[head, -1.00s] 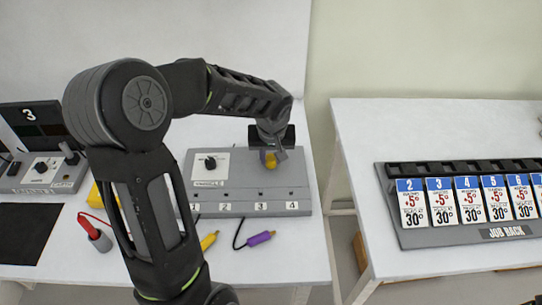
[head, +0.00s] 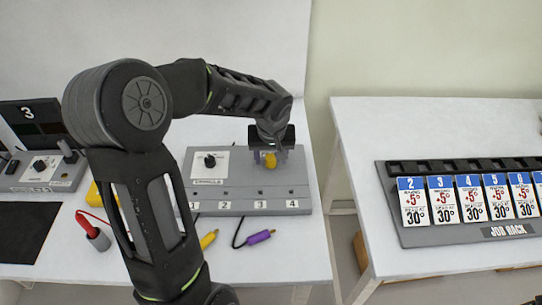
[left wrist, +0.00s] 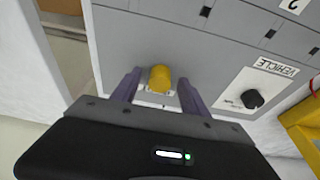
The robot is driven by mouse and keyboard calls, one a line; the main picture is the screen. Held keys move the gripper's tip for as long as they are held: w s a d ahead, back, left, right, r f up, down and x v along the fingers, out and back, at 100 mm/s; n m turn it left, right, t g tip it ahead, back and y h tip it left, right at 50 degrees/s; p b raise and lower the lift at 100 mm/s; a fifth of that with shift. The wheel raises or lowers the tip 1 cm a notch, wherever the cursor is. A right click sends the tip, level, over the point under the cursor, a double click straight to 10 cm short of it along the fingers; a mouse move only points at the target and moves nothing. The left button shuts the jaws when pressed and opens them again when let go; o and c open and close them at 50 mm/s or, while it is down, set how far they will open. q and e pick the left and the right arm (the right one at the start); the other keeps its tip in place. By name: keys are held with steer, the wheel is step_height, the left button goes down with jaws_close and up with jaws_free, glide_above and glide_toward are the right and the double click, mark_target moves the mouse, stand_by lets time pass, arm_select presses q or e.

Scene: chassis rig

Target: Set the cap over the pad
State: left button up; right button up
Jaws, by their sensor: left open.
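A small yellow cap (head: 270,160) stands on the right part of the grey panel box (head: 240,182); it also shows in the left wrist view (left wrist: 160,77). My left gripper (head: 266,157) is open at the cap. In the left wrist view its two purplish fingers stand on either side of the cap, with a gap visible at each side. A pale patch shows beside the foot of the cap. I cannot tell whether it is the pad, and no pad shows clearly.
The box has a black knob (head: 210,161) and numbered slots along its front. A purple plug (head: 258,237), a yellow plug (head: 208,239) and a red plug (head: 98,240) lie on the table. A job rack (head: 455,232) with cards stands on the right table, across a gap.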

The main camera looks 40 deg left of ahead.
arm_select(q)
steer(key=shift+r, duration=0.1)
steer(key=v, duration=0.7)
steer(key=shift+r+b, duration=0.35)
steer(key=shift+b, duration=0.1)
steer(key=shift+f, duration=0.1)
